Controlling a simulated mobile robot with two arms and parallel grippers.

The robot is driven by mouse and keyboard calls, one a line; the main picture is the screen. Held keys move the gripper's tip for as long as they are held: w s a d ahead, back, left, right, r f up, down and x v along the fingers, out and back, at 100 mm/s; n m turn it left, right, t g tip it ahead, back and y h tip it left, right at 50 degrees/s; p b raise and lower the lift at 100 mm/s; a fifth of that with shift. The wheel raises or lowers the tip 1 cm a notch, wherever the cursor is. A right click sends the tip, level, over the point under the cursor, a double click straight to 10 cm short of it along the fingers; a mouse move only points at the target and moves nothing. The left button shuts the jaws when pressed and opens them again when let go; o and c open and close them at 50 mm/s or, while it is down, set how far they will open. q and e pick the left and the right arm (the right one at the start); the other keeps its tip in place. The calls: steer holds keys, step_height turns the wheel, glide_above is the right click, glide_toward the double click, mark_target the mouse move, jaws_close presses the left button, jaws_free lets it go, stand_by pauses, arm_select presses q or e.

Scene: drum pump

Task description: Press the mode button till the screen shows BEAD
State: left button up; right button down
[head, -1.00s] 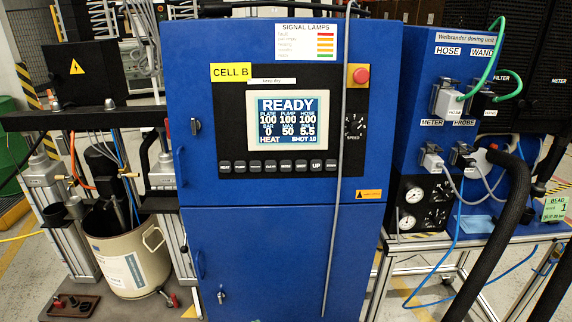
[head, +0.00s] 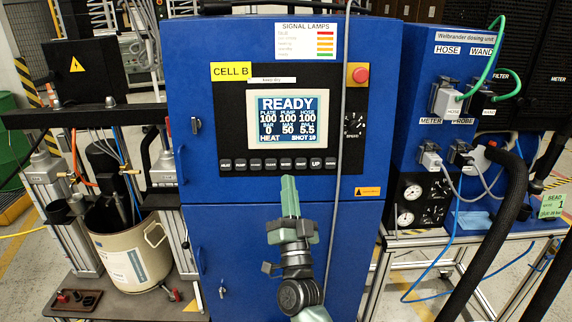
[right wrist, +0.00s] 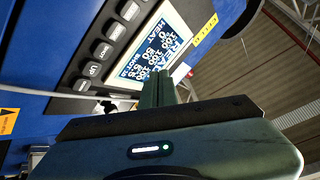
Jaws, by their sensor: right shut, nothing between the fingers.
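The screen (head: 288,119) on the blue cabinet reads READY, with rows of numbers, HEAT and SHOT 10 below; it also shows in the right wrist view (right wrist: 157,47). A row of dark buttons (head: 271,164) runs under the screen. One near the right end reads UP (head: 316,163); the other labels are too small to read surely. My right gripper (head: 289,180) is shut and empty, pointing up just below the middle of the row. Its closed fingers also show in the right wrist view (right wrist: 160,78). I cannot tell whether it touches a button. My left gripper is not in view.
A red stop button (head: 361,75) sits right of the panel top. A grey rod or cable (head: 343,120) hangs down the cabinet front, right of the screen. A dosing unit (head: 410,100) with hoses stands right, a drum (head: 128,255) left.

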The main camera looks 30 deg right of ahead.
mark_target(286, 164)
steer(key=shift+w+f, duration=0.1)
steer(key=shift+w, duration=0.05)
steer(key=w+d+f+b, duration=0.1)
steer(key=w+d+b, duration=0.3)
steer(key=w, duration=0.3)
steer(key=shift+d+f+b, duration=0.25)
steer(key=shift+b, duration=0.1)
steer(key=shift+w, duration=0.15)
stand_by(1.8)
steer(key=shift+w+d+f, duration=0.1)
steer(key=shift+w+d, duration=0.1)
steer(key=shift+w, duration=0.1)
steer(key=shift+w+d+b, duration=0.25)
steer(key=shift+w+b, duration=0.1)
steer(key=shift+b, duration=0.1)
stand_by(0.6)
stand_by(0.3)
steer(key=shift+s+a+p, duration=0.5)
steer(key=shift+s+p, duration=0.15)
steer(key=shift+s, duration=0.1)
